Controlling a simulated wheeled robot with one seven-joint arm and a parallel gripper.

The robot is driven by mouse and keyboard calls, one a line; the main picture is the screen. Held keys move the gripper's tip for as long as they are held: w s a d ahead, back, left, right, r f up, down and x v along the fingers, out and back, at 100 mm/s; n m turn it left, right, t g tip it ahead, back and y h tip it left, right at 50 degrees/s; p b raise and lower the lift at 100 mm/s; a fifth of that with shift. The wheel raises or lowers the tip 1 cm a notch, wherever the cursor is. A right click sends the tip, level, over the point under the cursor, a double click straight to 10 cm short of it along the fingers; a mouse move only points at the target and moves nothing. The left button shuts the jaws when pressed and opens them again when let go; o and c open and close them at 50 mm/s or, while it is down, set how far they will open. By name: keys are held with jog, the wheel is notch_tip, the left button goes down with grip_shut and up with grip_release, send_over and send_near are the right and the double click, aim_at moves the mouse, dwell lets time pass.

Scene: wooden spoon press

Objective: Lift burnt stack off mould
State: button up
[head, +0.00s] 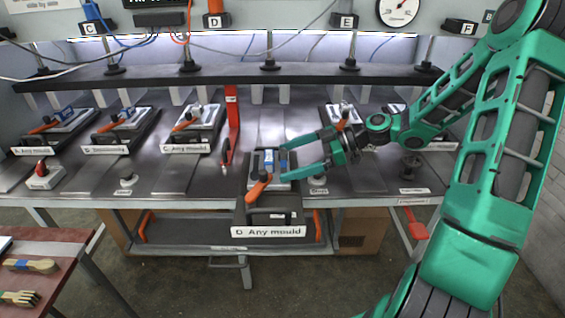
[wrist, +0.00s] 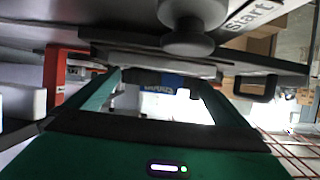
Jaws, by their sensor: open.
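The mould labelled "D Any mould" (head: 272,217) sits pulled forward at the front edge of the press bench. On it lies a pale stack (head: 284,186) with a blue label and an orange handle (head: 258,188); I cannot make out burn marks. My gripper (head: 284,161) reaches in from the right, its green fingers spread at the stack's right side. In the wrist view, the open fingers (wrist: 165,92) stand either side of the blue-labelled part (wrist: 165,80). Whether they touch it cannot be told.
Moulds A (head: 45,148), another (head: 105,148) and C (head: 185,148) stand left, others behind my arm. A dark press beam (head: 250,74) spans above. A Start button (wrist: 190,42) is close in the wrist view.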

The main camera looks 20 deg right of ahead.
jog(key=shift+f, duration=0.1)
jog(key=c, duration=0.7)
